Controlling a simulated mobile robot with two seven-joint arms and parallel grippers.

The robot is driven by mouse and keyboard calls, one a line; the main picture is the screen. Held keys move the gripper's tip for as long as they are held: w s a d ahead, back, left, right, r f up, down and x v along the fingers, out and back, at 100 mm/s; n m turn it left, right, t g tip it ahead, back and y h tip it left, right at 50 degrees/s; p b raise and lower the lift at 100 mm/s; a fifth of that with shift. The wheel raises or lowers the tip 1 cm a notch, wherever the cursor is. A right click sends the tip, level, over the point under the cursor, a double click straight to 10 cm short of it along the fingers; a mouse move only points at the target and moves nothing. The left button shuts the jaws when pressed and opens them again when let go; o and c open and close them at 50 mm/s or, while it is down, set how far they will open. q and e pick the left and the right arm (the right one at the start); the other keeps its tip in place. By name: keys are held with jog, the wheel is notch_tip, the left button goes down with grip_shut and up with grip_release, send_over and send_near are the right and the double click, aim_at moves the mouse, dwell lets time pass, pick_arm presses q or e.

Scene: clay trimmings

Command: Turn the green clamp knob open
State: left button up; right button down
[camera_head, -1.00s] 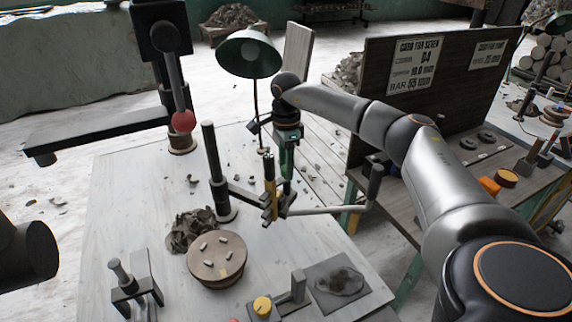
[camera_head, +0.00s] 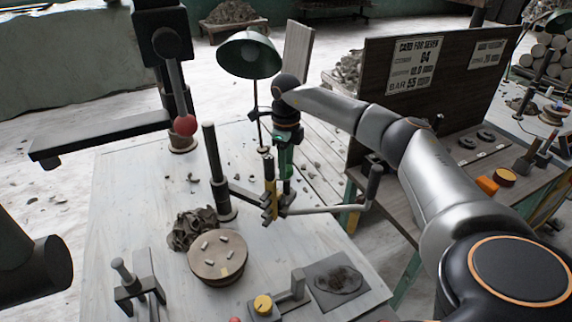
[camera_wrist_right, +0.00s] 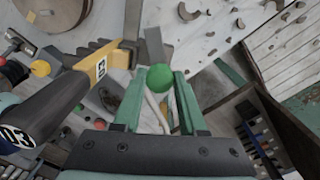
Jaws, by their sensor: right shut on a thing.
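The green clamp knob (camera_wrist_right: 160,77) is a small round ball in the right wrist view, between the tips of my right gripper (camera_wrist_right: 160,82). The gripper's green fingers are shut on it, one on each side. In the head view my right gripper (camera_head: 286,172) points down beside the upright with a yellow band, at the clamp on the dark post (camera_head: 215,165). The knob itself cannot be made out there. My left gripper is not in view.
A bent grey crank (camera_head: 370,190) extends right of the clamp. A green lamp (camera_head: 248,55) stands behind it. A round wooden disc (camera_head: 217,257) and clay trimmings (camera_head: 190,228) lie front left. A red-knobbed lever (camera_head: 185,125) hangs at upper left. A dark board (camera_head: 440,90) rises behind my right arm.

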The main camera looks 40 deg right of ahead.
jog(key=shift+r+m, duration=0.1)
jog(key=shift+m, duration=1)
jog(key=shift+w+d, duration=0.1)
jog(key=shift+c, duration=2.3)
grip_release()
notch_tip(320, 180, up, 12)
jog(key=b, duration=0.1)
jog(key=shift+r, duration=0.2)
